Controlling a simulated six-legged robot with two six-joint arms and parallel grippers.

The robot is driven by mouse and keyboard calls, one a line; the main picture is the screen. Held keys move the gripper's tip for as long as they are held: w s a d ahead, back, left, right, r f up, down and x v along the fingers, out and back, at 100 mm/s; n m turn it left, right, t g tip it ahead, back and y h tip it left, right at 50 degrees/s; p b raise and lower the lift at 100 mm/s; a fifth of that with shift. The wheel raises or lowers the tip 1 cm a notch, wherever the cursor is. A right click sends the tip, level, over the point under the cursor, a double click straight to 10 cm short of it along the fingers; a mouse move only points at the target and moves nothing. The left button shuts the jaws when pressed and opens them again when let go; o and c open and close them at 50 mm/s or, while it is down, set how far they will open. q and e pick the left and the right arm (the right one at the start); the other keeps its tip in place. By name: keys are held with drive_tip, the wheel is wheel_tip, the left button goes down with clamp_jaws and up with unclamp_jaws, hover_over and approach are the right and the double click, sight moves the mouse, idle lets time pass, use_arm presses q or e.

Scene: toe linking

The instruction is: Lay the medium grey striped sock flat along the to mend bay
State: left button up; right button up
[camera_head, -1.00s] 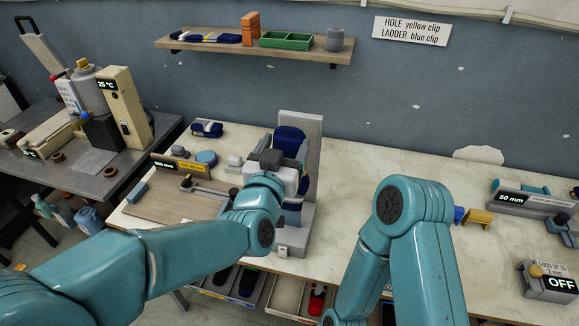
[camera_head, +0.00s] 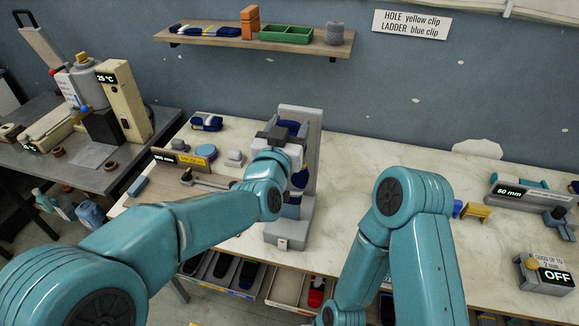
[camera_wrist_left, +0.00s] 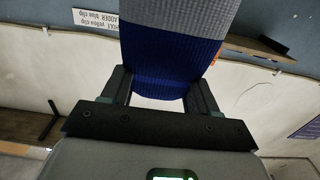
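A blue sock with a grey band (camera_wrist_left: 178,45) fills the middle of the left wrist view, its blue end between my left gripper's fingers (camera_wrist_left: 160,95). In the head view a bit of blue sock (camera_head: 292,126) shows against the upright grey stand (camera_head: 309,150); most is hidden behind my left gripper (camera_head: 281,136). The fingers are apart, one at each side of the sock; contact is hard to judge. More blue cloth with a pale stripe (camera_head: 300,179) shows lower on the stand. My right gripper is out of view. I cannot make out which place is the to mend bay.
Trays with dark socks (camera_head: 222,268) and a red item (camera_head: 316,293) sit under the table edge. A folded blue sock (camera_head: 207,123) lies at the back left. A 50 mm gauge (camera_head: 515,193) and an OFF box (camera_head: 548,275) stand right. The back centre tabletop is clear.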

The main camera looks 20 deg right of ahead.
use_arm(q)
wheel_tip(320, 180, up, 8)
drive_tip(key=p, duration=0.4)
drive_tip(key=shift+p, duration=0.3)
wheel_tip(320, 180, up, 8)
drive_tip(key=p, duration=0.4)
drive_tip(key=shift+p, duration=0.4)
wheel_tip(320, 180, up, 8)
idle(0.3)
